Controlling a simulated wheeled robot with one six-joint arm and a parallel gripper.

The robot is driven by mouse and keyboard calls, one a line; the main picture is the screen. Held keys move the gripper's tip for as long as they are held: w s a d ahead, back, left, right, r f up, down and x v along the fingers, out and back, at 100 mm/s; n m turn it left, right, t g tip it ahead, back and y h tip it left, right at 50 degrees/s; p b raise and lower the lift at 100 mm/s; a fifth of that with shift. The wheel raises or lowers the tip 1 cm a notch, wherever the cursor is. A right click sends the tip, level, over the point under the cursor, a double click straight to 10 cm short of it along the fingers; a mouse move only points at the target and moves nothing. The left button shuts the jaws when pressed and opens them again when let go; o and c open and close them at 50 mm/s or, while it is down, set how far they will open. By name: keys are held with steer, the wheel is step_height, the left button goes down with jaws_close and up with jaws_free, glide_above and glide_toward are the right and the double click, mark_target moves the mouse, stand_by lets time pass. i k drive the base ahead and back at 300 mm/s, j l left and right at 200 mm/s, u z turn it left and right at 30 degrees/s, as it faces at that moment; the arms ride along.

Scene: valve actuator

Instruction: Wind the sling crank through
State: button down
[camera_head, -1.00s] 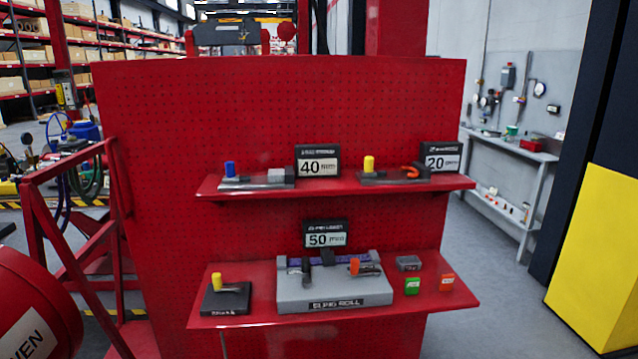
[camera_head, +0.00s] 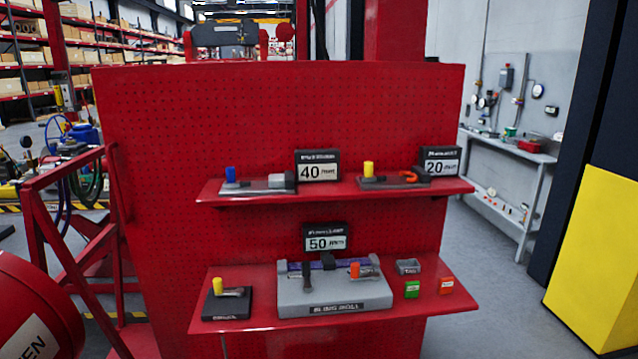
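The sling roll unit (camera_head: 335,297) is a grey block on the lower red shelf, with "SLING ROLL" on its front label. A purple sling roll (camera_head: 324,265) lies across its back. A crank with an orange knob (camera_head: 354,270) is at the unit's right side. A black upright lever (camera_head: 306,272) stands at its left. A separate crank with a yellow knob (camera_head: 218,286) sits on a dark base to the left of the unit. My gripper is not in view.
The upper shelf (camera_head: 330,190) holds a blue-knobbed device (camera_head: 231,174) and a yellow-knobbed one (camera_head: 369,169). A small grey tray (camera_head: 408,267), a green block (camera_head: 412,289) and an orange-red block (camera_head: 446,286) lie right of the unit. A red frame (camera_head: 75,250) stands at left.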

mark_target(307, 287)
steer(key=i+j+u, duration=0.2)
steer(key=i+j, duration=0.5)
steer(key=i, duration=0.1)
